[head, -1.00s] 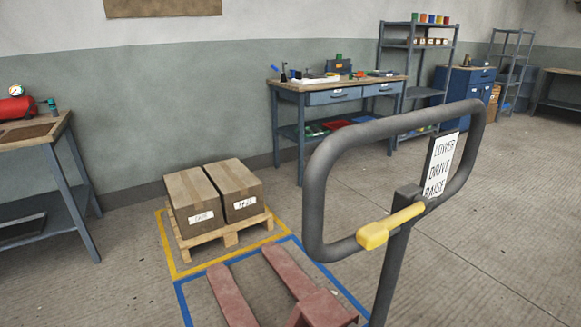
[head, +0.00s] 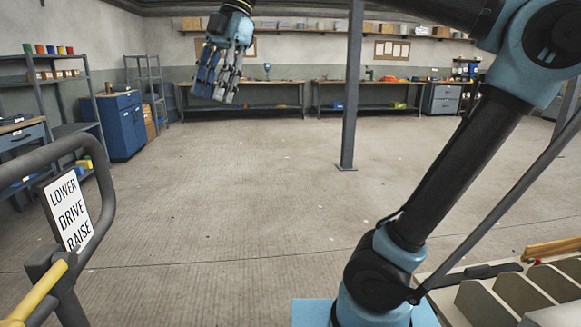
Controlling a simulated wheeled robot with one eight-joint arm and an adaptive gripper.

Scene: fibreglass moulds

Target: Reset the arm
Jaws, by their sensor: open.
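My gripper (head: 217,82) hangs at the top left of the middle in the head view, fingers pointing down and slightly left. It is open and nothing shows between its fingers. My arm rises from its light blue base at the bottom right, and its upper part leaves the top edge of the picture. The gripper is in the air, with the far workbenches behind it, and appears to touch nothing.
A pallet truck handle with a lower/drive/raise sign (head: 70,212) stands close at left. A steel post (head: 352,90) rises mid-room. A slotted rack (head: 500,295) is at bottom right beside my arm. A blue cabinet (head: 120,127) stands at back left. The middle floor is clear.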

